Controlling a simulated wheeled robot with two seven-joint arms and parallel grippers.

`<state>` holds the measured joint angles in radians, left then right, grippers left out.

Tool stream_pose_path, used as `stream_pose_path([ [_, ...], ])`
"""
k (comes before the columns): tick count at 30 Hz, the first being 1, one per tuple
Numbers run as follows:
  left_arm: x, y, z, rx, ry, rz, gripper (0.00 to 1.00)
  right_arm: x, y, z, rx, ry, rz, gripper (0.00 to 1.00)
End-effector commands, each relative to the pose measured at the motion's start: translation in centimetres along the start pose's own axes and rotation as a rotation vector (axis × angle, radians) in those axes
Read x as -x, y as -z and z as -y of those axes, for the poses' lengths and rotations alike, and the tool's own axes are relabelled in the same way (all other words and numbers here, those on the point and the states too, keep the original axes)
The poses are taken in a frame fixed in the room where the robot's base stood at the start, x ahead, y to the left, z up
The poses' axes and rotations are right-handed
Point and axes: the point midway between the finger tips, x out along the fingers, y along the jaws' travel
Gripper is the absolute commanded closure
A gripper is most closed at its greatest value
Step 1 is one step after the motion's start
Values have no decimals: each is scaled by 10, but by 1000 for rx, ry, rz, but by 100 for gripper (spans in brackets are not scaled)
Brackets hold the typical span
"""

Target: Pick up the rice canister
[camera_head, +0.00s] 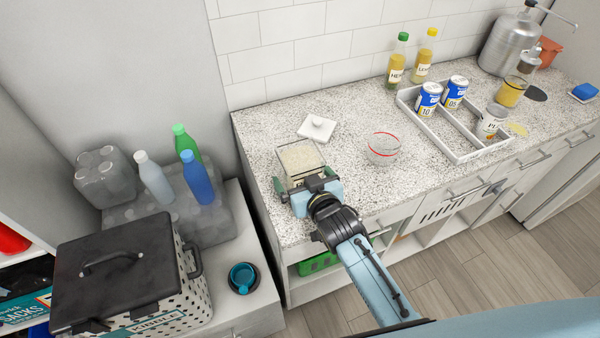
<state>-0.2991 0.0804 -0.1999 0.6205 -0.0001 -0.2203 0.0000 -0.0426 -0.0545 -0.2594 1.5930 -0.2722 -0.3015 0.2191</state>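The rice canister (300,158) is a clear square container of pale grains with its top open. It stands near the left end of the speckled counter. A white square lid with a knob (317,128) lies on the counter behind it. My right gripper (304,182) is at the canister's near side, with a dark finger at each side of it. Whether the fingers touch the canister cannot be told. The gripper hides the canister's lower front. My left gripper is not in view.
A clear bowl with a red rim (384,148) stands right of the canister. A white divided tray (462,150) holds cans and a jar farther right. Two bottles (397,62) stand by the wall. A kibble bin (130,270) and plastic bottles are on the lower left surface.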

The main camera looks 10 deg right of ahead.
Motion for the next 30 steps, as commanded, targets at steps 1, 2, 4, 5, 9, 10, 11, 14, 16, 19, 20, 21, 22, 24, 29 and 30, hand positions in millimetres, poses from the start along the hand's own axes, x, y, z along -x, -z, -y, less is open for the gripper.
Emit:
stream_pose_path([
  [1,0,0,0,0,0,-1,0,0,0,0,0,0,0,0],
  [2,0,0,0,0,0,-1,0,0,0,0,0,0,0,0],
  [4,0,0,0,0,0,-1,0,0,0,0,0,0,0,0],
  [5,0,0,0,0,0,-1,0,0,0,0,0,0,0,3],
  [9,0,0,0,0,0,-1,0,0,0,0,0,0,0,21],
  [10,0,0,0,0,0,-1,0,0,0,0,0,0,0,25],
  [11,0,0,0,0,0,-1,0,0,0,0,0,0,0,29],
  [14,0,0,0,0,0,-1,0,0,0,0,0,0,0,42],
  [16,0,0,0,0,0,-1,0,0,3,0,0,1,-7,48],
  [19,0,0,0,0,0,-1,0,0,3,0,0,1,-7,48],
  [20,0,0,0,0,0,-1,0,0,3,0,0,1,-7,48],
  [21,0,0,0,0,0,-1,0,0,4,0,0,1,-7,48],
  [22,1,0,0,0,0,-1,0,1,5,0,0,1,-8,48],
  [24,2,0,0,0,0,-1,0,2,10,0,0,1,-8,48],
  [29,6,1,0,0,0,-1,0,10,36,0,1,1,-11,48],
  [30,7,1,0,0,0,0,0,12,44,0,1,1,-12,48],
])
